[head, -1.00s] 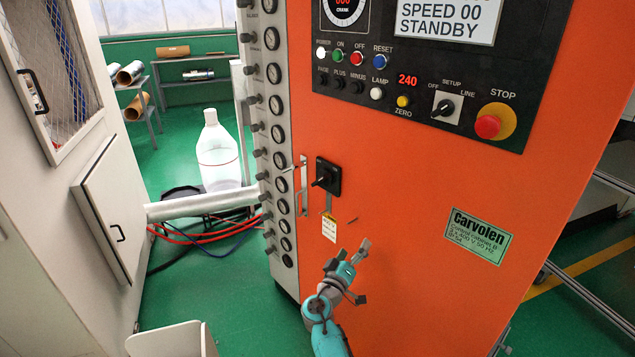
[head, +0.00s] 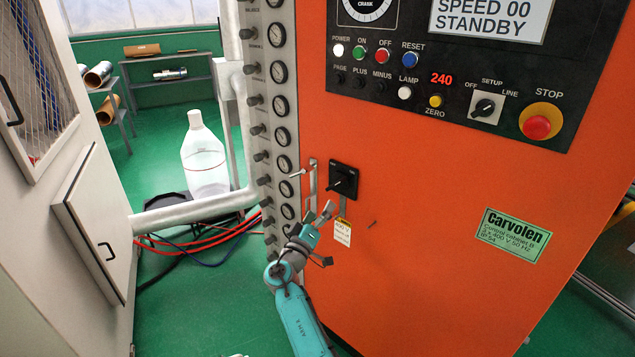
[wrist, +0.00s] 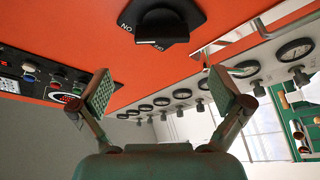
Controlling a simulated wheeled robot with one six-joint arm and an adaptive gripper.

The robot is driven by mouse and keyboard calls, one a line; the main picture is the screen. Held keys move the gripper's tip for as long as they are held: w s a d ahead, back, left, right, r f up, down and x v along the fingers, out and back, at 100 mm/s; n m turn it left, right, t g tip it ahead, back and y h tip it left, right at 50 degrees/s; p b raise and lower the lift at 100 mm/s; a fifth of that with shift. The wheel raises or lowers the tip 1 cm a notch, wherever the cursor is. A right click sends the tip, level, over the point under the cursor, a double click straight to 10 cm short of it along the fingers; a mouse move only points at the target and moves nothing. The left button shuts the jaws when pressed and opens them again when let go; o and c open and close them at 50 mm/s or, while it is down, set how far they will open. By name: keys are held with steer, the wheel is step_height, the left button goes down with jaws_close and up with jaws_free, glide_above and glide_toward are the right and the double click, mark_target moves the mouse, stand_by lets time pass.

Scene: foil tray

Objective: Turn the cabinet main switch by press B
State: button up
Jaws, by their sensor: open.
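The cabinet main switch (head: 343,181) is a black rotary knob on a black plate on the orange cabinet front. In the wrist view the switch (wrist: 163,24) is above and between my fingertips, with an ON label at the left of its knob and a white mark on the knob. A Carvolen plate (head: 514,236) with "Control cabinet B" is to the right. My gripper (head: 327,236) is below and slightly left of the switch in the head view. In the wrist view my gripper (wrist: 160,92) has its pads wide apart, empty and apart from the knob.
A metal handle (head: 313,180) is just left of the switch, and a tag (head: 342,232) hangs below it. A column of gauges (head: 282,137) lines the cabinet's left edge. A red STOP button (head: 536,126) is at upper right.

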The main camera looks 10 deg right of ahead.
mark_target(333, 186)
steer(key=x, duration=1)
steer(key=shift+w, duration=0.45)
steer(key=c, duration=0.9)
